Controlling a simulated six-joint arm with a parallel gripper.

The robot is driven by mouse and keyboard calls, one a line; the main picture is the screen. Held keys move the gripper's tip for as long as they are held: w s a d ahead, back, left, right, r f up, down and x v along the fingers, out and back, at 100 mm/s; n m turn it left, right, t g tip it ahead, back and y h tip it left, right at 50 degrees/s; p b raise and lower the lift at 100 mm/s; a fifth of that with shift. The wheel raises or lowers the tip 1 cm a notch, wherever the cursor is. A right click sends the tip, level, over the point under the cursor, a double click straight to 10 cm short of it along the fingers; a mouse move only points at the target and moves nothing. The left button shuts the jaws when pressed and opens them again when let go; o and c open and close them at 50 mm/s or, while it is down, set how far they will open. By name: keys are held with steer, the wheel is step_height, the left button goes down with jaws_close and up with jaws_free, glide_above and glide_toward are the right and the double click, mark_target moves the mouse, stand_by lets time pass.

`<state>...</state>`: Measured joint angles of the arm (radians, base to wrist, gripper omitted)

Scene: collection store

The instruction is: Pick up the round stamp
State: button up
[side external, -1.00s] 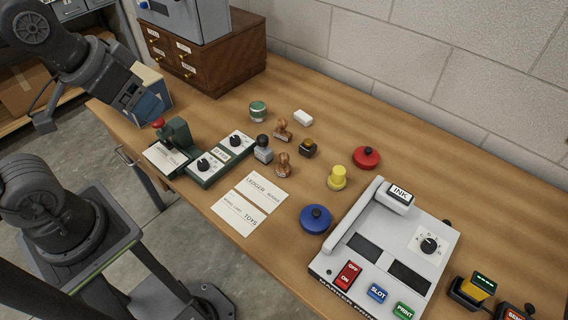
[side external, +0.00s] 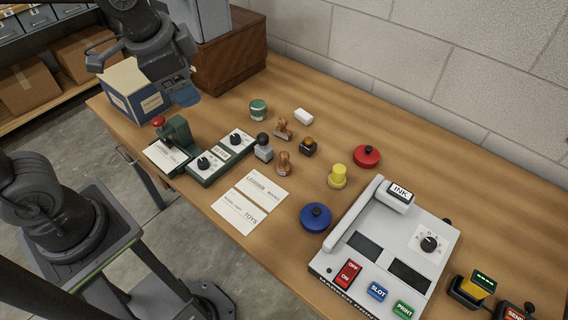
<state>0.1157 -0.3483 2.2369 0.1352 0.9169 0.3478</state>
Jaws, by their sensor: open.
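Several hand stamps stand in a cluster on the wooden bench. A wooden-handled stamp (side external: 283,164) at the front of the cluster looks to have a round base, so it seems to be the round stamp. Another wooden-handled stamp (side external: 283,129) stands behind it with a longer base. A grey stamp with a black knob (side external: 263,148) is just left of the round one, and a small dark stamp (side external: 307,147) is to its right. My gripper (side external: 184,98) is open and empty, up and to the left of the stamps, well apart from them. Its fingertips are small in view.
A green-based device with a red knob (side external: 175,137) and dial boxes (side external: 207,165) lie between my gripper and the stamps. A green tin (side external: 258,110), white block (side external: 304,116), yellow piece (side external: 338,177) and paper cards (side external: 238,213) surround the cluster. A grey printing machine (side external: 420,225) is at right.

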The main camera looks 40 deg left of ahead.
steer(key=w+d+f+m+g+y, duration=0.2)
steer(key=w+d+f+m, duration=0.3)
steer(key=w+f+m, duration=0.4)
steer(key=m+y, duration=0.1)
steer(key=m, duration=0.7)
glide_toward(284, 163)
steer(key=x, duration=0.4)
steer(key=w+x, duration=0.1)
steer(key=x, duration=0.1)
steer(key=shift+a+r, duration=0.2)
steer(key=shift+a, duration=0.1)
steer(key=x, duration=0.5)
steer(key=shift+s+d+f, duration=0.15)
steer(key=shift+s+f, duration=0.05)
steer(key=shift+s, duration=0.1)
steer(key=c, duration=1)
